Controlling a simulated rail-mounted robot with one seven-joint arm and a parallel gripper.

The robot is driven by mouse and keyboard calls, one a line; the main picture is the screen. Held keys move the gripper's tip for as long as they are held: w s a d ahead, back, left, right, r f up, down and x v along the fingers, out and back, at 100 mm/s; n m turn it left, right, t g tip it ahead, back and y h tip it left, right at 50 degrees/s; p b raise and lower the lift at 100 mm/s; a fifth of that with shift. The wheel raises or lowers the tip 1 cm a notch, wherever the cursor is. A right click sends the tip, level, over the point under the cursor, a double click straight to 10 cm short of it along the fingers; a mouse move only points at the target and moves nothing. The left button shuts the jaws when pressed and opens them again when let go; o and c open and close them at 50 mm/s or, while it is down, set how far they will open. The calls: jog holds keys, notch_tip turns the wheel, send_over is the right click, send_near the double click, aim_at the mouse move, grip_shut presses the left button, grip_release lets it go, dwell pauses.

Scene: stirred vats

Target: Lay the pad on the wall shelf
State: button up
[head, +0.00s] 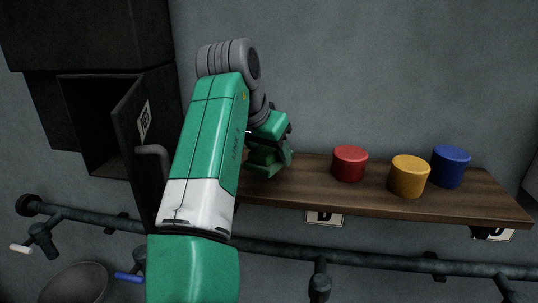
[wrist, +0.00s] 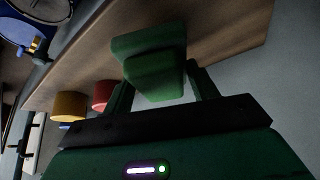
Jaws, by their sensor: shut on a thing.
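The green pad (head: 262,165) is a stepped block, wide at its base with a narrower raised part. My gripper (head: 271,150) is shut on it at the left part of the wooden wall shelf (head: 308,178). The wrist view shows the pad (wrist: 150,48) between the two fingers of my gripper (wrist: 160,82), with the shelf (wrist: 222,38) behind it. The pad is at or just above the shelf top; I cannot tell whether it touches. My arm hides the shelf's left end in the head view.
A red cylinder (head: 349,164), a yellow cylinder (head: 408,177) and a blue cylinder (head: 451,167) stand on the shelf to the right. A dark cabinet with its door (head: 143,125) open is at the left. A pipe (head: 380,257) with valves runs below the shelf.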

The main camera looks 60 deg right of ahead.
jog(key=shift+w+d, duration=0.2)
jog(key=shift+f, duration=1.95)
jog(key=o, duration=0.9)
jog(key=shift+o, duration=0.2)
jog(key=b+v, duration=0.1)
jog(key=v, duration=1.1)
jog(key=shift+r, duration=0.2)
